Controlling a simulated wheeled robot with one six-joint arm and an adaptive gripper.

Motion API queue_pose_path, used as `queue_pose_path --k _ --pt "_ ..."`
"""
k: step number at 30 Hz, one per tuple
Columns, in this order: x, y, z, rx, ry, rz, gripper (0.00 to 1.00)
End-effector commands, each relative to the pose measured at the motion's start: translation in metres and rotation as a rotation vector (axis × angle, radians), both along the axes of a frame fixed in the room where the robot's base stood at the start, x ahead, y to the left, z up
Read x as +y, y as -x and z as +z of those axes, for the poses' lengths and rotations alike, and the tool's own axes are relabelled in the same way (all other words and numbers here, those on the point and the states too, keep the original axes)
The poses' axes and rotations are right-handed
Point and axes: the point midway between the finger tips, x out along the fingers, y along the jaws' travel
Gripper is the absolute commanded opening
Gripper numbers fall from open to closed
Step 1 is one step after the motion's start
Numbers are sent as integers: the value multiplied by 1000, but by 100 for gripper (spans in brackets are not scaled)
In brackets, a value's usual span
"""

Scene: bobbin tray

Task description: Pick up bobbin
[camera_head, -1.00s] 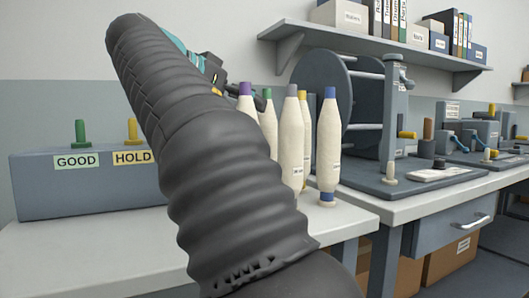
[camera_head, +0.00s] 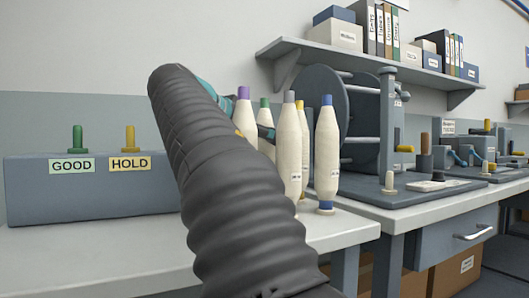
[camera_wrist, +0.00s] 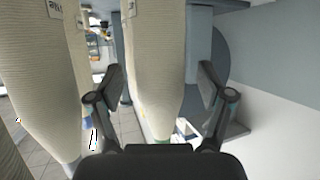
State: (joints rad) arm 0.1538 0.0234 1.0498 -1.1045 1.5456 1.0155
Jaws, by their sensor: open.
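Several cream bobbins stand upright in a cluster on the bench in the head view. They have a purple-tipped bobbin (camera_head: 244,118), a green-tipped bobbin (camera_head: 265,118), a grey-tipped bobbin (camera_head: 289,150) and a blue-tipped bobbin (camera_head: 327,150); a yellow-tipped one is mostly hidden behind the grey. My arm covers much of my gripper in the head view. In the wrist view my gripper (camera_wrist: 161,85) is open, with one finger on each side of a cream bobbin (camera_wrist: 157,60). Contact is not visible. Another bobbin (camera_wrist: 35,75) stands close outside the left finger.
A blue-grey box (camera_head: 90,200) with GOOD and HOLD labels and green and yellow pegs stands left. A winding stand (camera_head: 390,125) is behind the bobbins at right. A shelf (camera_head: 390,70) hangs above. Neighbouring bobbins leave little room; the front bench top (camera_head: 90,265) is clear.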

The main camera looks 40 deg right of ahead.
Motion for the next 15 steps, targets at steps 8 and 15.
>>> queue_pose_path --k 8,15 --pt "-10 -1 -4 0 0 1 79" --pt "-10 -1 -4 0 0 1 44"
